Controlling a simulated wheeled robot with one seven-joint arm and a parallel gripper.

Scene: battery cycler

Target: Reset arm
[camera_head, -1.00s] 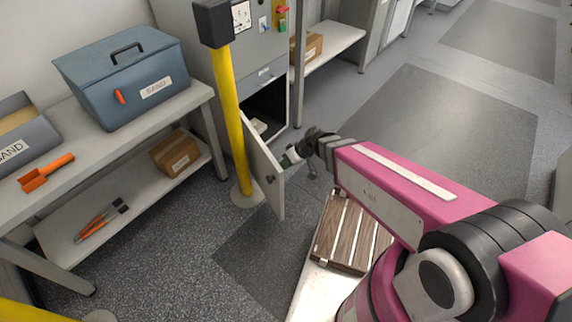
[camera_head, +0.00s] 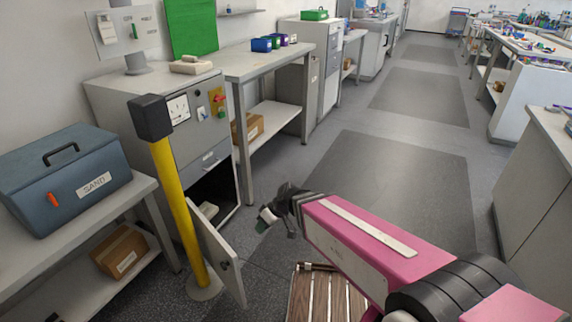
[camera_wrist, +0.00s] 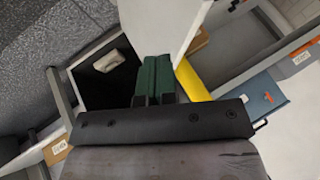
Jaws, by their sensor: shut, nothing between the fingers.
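My gripper (camera_head: 264,218) is at the end of my pink arm, to the right of the open cabinet door in the head view. In the wrist view its green fingers (camera_wrist: 153,76) are together with nothing between them. The grey cabinet (camera_head: 160,110) stands at the left with its lower compartment open. Its door (camera_head: 220,252) hangs ajar, apart from my gripper in the head view. In the wrist view the door (camera_wrist: 165,22) lies just beyond the fingers. A pale object (camera_wrist: 109,60) lies inside the dark compartment.
A yellow post (camera_head: 179,215) stands directly in front of the cabinet. A blue sand box (camera_head: 65,185) sits on the left bench. A wooden slatted crate (camera_head: 325,298) is below my arm. The aisle floor (camera_head: 385,185) to the right is clear.

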